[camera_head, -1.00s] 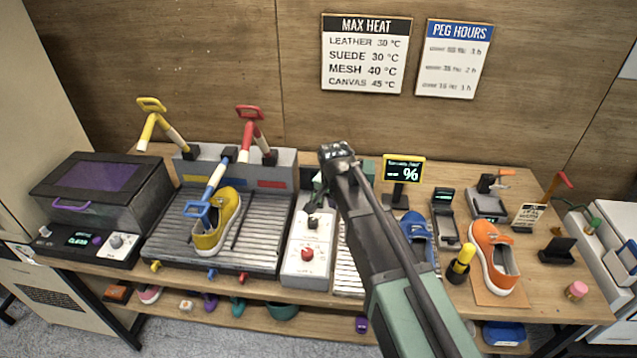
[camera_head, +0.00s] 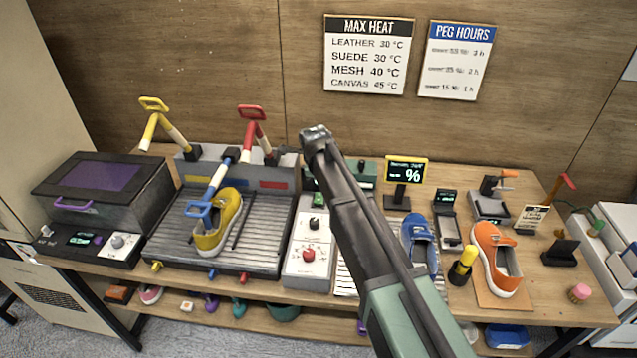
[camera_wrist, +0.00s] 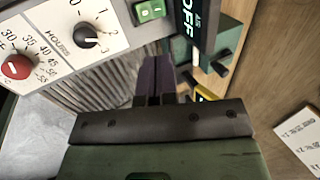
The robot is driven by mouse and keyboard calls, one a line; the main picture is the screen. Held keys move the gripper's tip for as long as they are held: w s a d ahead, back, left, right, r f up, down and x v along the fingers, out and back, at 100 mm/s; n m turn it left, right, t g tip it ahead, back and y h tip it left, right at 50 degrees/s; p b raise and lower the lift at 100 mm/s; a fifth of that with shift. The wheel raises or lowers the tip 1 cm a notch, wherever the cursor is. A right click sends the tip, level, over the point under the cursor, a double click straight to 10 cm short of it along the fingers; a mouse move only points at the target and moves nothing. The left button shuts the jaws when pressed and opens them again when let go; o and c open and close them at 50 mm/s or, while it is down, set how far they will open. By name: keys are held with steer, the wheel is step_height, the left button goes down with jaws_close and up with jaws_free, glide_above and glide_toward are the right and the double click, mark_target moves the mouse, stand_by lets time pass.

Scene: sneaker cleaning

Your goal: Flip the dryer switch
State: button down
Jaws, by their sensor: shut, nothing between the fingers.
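The dryer's white control panel (camera_head: 296,266) stands at the middle of the bench, beside a ribbed grey rack. It carries a red heat knob (camera_head: 308,254), a black hours knob (camera_head: 316,224) and a small green switch (camera_head: 318,199) at its far end. In the wrist view the green switch (camera_wrist: 149,11) is at the top, beside a dark display (camera_wrist: 190,20) reading OFF. My gripper (camera_wrist: 156,65) is shut and empty, its fingertips apart from the switch in the picture.
A yellow shoe (camera_head: 217,235) stands on the left rack with coloured handles above. A blue shoe (camera_head: 419,243) and an orange shoe (camera_head: 494,262) are to the right. A percent display (camera_head: 405,173) stands behind. A dark box (camera_head: 105,190) occupies the left end.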

mark_target(320, 197)
steer(key=b+x, duration=1.1)
steer(key=x, duration=0.2)
steer(key=shift+f, duration=0.1)
